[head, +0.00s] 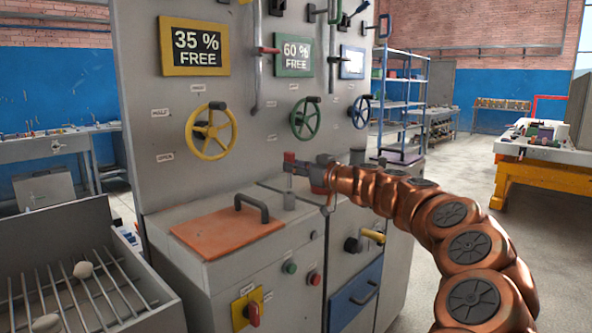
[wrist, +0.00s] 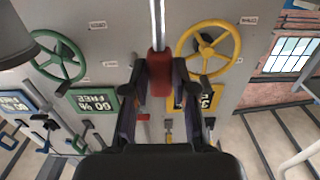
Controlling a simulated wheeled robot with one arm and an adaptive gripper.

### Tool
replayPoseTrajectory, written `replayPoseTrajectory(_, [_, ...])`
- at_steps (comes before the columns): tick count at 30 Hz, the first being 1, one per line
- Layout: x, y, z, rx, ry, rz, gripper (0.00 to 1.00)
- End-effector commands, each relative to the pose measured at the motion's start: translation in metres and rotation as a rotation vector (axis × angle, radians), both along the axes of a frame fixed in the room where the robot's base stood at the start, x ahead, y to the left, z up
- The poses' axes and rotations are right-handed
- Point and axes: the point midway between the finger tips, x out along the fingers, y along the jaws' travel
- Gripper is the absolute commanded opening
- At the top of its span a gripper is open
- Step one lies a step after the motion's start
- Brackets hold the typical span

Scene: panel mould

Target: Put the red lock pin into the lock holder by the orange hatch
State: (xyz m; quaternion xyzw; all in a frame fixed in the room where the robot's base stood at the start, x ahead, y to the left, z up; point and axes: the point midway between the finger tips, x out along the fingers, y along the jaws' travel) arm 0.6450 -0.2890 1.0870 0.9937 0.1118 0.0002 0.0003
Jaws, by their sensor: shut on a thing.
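The orange hatch (head: 228,231), with a dark handle, lies on the grey cabinet top in the head view. A short grey post (head: 289,202), apparently the lock holder, stands just right of it. My gripper (head: 303,165) is above this post, shut on the red lock pin (head: 289,157). In the wrist view my gripper (wrist: 160,92) has its fingers on both sides of the pin's red head (wrist: 159,72), and the metal shaft (wrist: 157,18) points away from the palm. The pin looks upright above the post. Whether its tip touches the post I cannot tell.
The upright panel behind carries a yellow wheel (head: 211,134), a green wheel (head: 305,118) and a blue wheel (head: 361,111). A blue drawer (head: 355,297) and a yellow-handled valve (head: 372,236) are on the cabinet front. A grated bin (head: 75,270) stands at left.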

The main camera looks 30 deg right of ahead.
Motion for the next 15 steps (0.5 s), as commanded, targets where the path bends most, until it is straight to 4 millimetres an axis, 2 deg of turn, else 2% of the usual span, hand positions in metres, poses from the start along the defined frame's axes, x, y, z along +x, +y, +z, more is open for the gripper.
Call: replayPoseTrajectory(15, [0.0000,0.0003,-0.0028,0.001,0.000,0.001,0.00])
